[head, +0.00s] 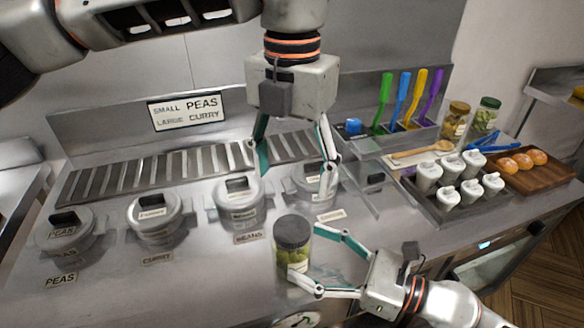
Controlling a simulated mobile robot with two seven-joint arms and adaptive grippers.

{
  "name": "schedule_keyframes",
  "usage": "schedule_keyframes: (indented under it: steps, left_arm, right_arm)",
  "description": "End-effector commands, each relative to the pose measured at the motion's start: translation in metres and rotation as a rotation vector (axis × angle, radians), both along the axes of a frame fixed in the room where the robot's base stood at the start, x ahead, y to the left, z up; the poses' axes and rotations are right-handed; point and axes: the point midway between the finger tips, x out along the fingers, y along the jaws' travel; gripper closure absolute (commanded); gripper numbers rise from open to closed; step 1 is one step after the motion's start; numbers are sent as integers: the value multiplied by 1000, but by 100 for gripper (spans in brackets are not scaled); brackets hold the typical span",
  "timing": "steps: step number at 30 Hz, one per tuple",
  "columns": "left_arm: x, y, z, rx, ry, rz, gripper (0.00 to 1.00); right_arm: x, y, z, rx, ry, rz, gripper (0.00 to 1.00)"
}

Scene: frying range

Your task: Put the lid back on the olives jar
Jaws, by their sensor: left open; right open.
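A glass jar (291,258) with green contents, which look like olives, stands upright on the steel counter near the front middle. A dark grey lid (292,230) sits over its mouth and looks level; I cannot tell whether it is screwed down. My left gripper (294,184) points down from above, open and empty, with its fingertips clear above the lid. My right gripper (304,250) comes in from the right, open, with its fingers on either side of the jar's right part; contact is unclear.
Labelled lidded pots (153,216) line the counter behind and left. Right are a utensil holder (412,132) with coloured handles, a jar with a gold lid (455,120), one with a green lid (487,113), a tray of white-topped containers (428,207) and a bun board (553,181).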

Motion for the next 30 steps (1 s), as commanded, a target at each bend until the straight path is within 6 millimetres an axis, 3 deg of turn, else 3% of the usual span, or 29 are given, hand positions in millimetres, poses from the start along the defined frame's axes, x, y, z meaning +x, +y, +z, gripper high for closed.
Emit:
schedule_keyframes:
  steps: [15, 30]
  left_arm:
    - [0, 0, 0, 0, 0, 0, 34]
    - [0, 0, 0, 0, 0, 0, 34]
  right_arm:
    - [-29, -57, -1, 0, 4, -1, 28]
    - [-34, -67, 0, 0, 0, 0, 28]
